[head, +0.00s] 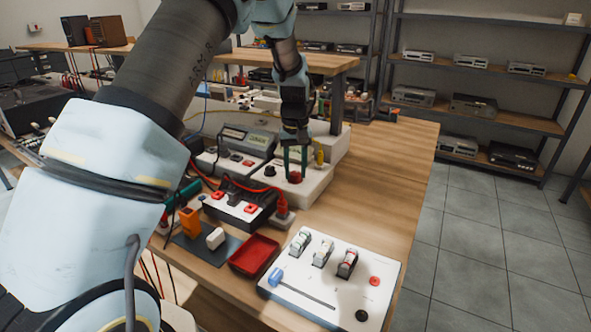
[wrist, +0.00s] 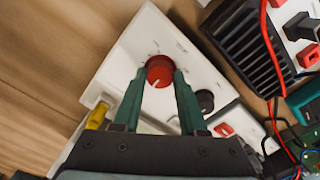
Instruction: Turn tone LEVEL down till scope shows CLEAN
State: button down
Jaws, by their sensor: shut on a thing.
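A red knob (wrist: 159,72) with a white pointer line sits on a white box (wrist: 130,50). My gripper (wrist: 160,82) has its two green fingers shut on the red knob, one on each side. In the head view my gripper (head: 294,172) points down at the red knob (head: 295,177) on the white box (head: 315,187). A black knob (wrist: 205,101) is beside it on the same box. A device with a small greenish display (head: 259,139), possibly the scope, stands just behind to the left. Its text is too small to read. The knob's label cannot be read.
A yellow plug (wrist: 98,116) is at the box's edge. A power supply with red leads (head: 238,203), a red tray (head: 254,254) and a white panel with a slider and several switches (head: 330,275) stand nearby. Bare wood (head: 395,170) lies to the right.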

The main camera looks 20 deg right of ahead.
aim_at(295, 173)
jog(key=shift+n, duration=0.8)
jog(key=shift+c, duration=2.2)
grip_release()
notch_tip(295, 173, up, 11)
jog(key=b, duration=0.2)
jog(key=shift+f, duration=0.1)
